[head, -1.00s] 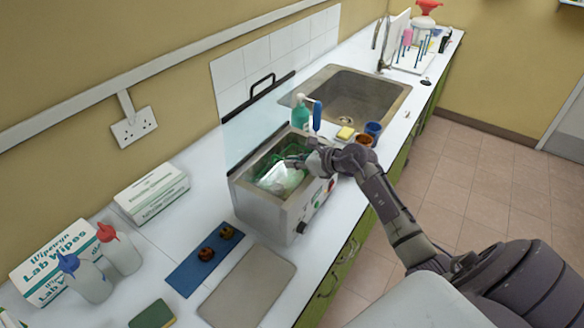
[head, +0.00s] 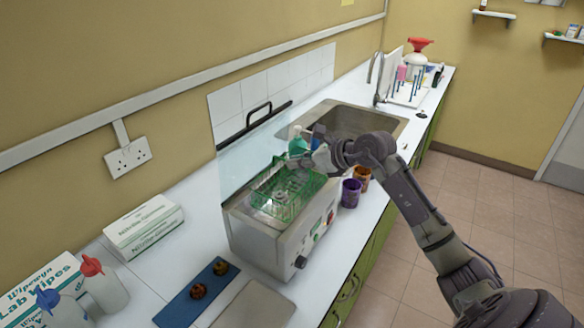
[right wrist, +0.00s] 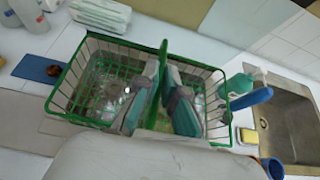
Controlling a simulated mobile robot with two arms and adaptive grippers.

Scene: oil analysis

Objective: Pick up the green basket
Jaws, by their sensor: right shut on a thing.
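The green basket (head: 285,188) is a wire basket raised so that its body shows above the rim of the steel bath (head: 272,240) in the head view. In the right wrist view the basket (right wrist: 68,92) fills the middle, with glassy shapes inside that I cannot make out clearly. My right gripper (right wrist: 158,100) is shut on the basket's upright green handle (right wrist: 162,62). In the head view the right gripper (head: 312,160) is at the basket's far right side. My left gripper is not in view.
A purple cup (head: 351,193) and an orange cup (head: 362,175) stand right of the bath. The sink (head: 345,120) lies behind. A blue mat (head: 192,302) with two brown pieces, glove box (head: 143,228) and wash bottles (head: 105,287) are at left. A clear lid stands open behind the bath.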

